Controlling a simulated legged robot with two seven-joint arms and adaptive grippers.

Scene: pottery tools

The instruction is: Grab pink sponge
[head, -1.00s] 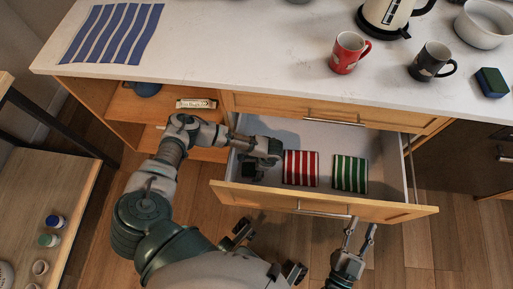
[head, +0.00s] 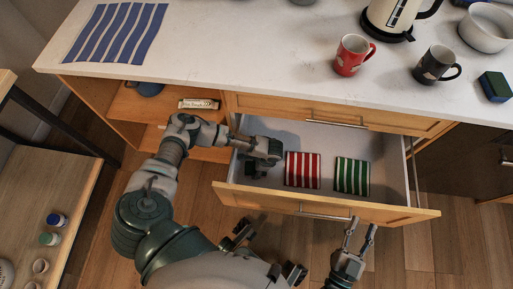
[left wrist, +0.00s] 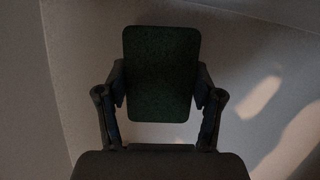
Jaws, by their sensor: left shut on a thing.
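My left gripper (head: 254,172) is inside the open drawer, at its left end. In the left wrist view its two fingers (left wrist: 160,95) are shut on the sides of a block with a dark green, rough-looking face (left wrist: 160,70). The block looks like a sponge with its scouring side towards the camera; no pink shows, and its other side is hidden. In the head view the gripper covers the block. My right gripper (head: 360,236) is open and empty, in front of the drawer.
The open drawer (head: 330,207) also holds a red striped cloth (head: 302,170) and a green striped cloth (head: 352,176). On the counter are a kettle (head: 393,18), a red mug (head: 352,55), a dark mug (head: 436,65), a bowl (head: 487,30) and a blue-green sponge (head: 495,86).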

